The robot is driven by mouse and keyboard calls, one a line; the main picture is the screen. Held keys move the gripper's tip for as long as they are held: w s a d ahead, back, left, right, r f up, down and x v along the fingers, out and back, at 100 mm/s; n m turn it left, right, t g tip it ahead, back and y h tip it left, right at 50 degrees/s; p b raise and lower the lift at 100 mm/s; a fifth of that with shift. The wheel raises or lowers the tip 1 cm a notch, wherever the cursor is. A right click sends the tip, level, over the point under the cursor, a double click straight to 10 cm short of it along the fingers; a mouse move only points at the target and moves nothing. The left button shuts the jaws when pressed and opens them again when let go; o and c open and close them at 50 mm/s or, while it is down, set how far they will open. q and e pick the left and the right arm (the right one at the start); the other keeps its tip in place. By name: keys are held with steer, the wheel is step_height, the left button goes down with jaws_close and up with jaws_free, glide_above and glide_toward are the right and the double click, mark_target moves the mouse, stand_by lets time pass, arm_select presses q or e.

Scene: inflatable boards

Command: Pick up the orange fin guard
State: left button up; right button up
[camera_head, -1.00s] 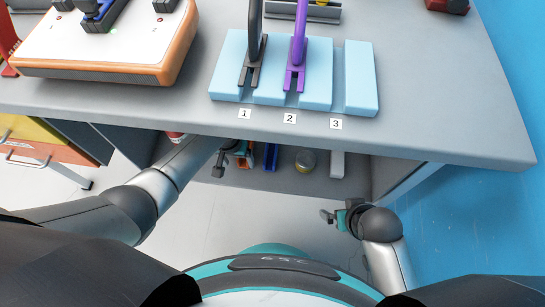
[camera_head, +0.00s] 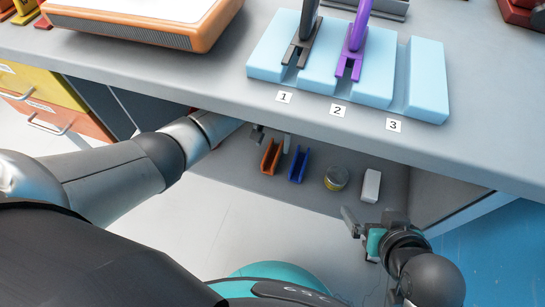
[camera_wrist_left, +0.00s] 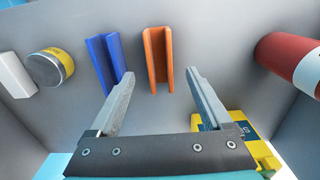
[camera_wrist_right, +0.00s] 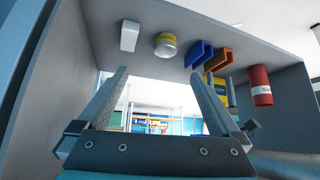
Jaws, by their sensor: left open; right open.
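The orange fin guard (camera_head: 271,156) is a U-shaped channel lying on the shelf under the table. It also shows in the left wrist view (camera_wrist_left: 158,60), ahead of and between the fingers of my left gripper (camera_wrist_left: 160,85), and in the right wrist view (camera_wrist_right: 219,60).
A blue guard (camera_head: 298,165), a yellow-banded tin (camera_head: 336,178) and a white block (camera_head: 371,186) lie right of it on the shelf. The tabletop (camera_head: 190,75) overhangs the shelf.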

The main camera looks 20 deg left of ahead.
mark_target(272, 159)
arm_select(q)
steer(key=shift+f+b, duration=0.5)
steer(key=shift+f, duration=0.25)
steer(key=shift+f+b, duration=0.55)
steer(key=shift+f, duration=0.2)
steer(key=shift+f+b, duration=0.7)
steer(key=shift+f, duration=0.25)
steer(key=shift+f+b, duration=0.3)
steer(key=shift+f, duration=0.15)
arm_select(e)
steer(key=w+a+r+t+y, duration=0.2)
steer(key=a+t+y, duration=0.1)
steer(key=a+t, duration=0.4)
steer(key=shift+r+y, duration=0.25)
steer(key=shift+y, duration=0.15)
steer(key=shift+a, duration=0.1)
arm_select(q)
jaws_close()
